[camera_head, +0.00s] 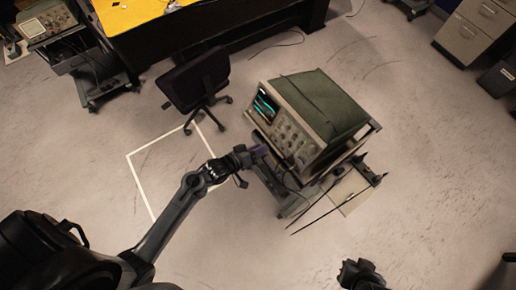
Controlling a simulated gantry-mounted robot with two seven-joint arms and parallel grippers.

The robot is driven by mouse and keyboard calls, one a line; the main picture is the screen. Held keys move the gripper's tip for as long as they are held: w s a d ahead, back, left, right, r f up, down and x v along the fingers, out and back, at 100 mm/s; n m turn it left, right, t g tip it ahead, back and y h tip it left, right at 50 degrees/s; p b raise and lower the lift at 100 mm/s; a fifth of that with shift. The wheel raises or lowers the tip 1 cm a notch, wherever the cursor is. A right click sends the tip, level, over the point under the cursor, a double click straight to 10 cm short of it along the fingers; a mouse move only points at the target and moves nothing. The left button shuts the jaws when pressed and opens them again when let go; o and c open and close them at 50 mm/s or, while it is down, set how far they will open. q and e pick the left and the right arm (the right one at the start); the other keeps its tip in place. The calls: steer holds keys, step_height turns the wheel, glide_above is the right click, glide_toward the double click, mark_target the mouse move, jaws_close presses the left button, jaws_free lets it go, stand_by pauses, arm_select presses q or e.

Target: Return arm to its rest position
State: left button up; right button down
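My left arm (172,222) comes in from the lower left and stretches up and right across the floor. My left gripper (254,157) is at its end, close to the lower left front of a large oscilloscope (325,105). A dark purplish part shows at the gripper tip; I cannot tell whether the fingers are open or shut, or whether they touch the instrument. A small dark part of my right arm, with its gripper (362,272), shows at the bottom edge, apart from everything. Its finger state is too unclear to tell.
The oscilloscope stands on a cart (290,205) with thin rods sticking out. A black office chair (197,82) stands behind my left arm, near a white floor outline (139,180). A yellow-topped desk (130,15), another cart (100,85) and cabinets (468,38) stand farther back.

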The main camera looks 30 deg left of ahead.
arm_select(q)
steer(key=shift+s+r, duration=0.1)
steer(key=shift+s, duration=0.1)
stand_by(0.3)
steer(key=s+a+r+m+g+y+p, duration=0.2)
steer(key=s+r+m+g+y+p, duration=0.2)
steer(key=s+r, duration=1.4)
steer(key=s+m+g+p, duration=0.1)
steer(key=m+g+p, duration=0.2)
steer(key=g+p, duration=0.1)
steer(key=shift+s+r+g, duration=0.25)
steer(key=shift+s+g, duration=0.15)
